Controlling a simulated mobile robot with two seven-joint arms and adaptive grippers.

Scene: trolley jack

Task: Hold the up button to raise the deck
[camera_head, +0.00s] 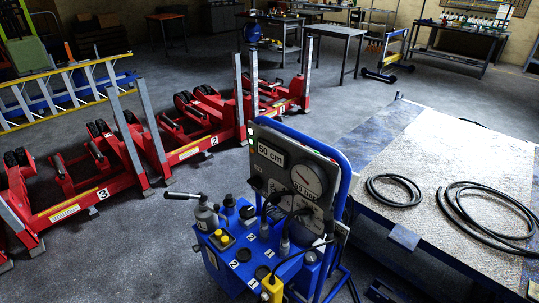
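A blue hydraulic unit (235,268) stands at the front centre. Its upright panel (270,155) carries a "50 cm" label, round gauges (308,180) and small lights at its left edge, some of them green. A small yellow control with a dark top (222,239) sits on the unit's top, and a yellow box (272,288) is at its front edge. I cannot tell which part is the up button. A wide deck (400,150) lies to the right, with the floor below its near edge in shadow. Neither of my grippers is in view.
Coiled black hoses (395,190) lie on the deck. Red numbered jacks (95,185) with grey posts stand at the left, behind them a yellow ladder (60,90). Workbenches (340,35) line the back. Grey floor (110,265) is open at the front left.

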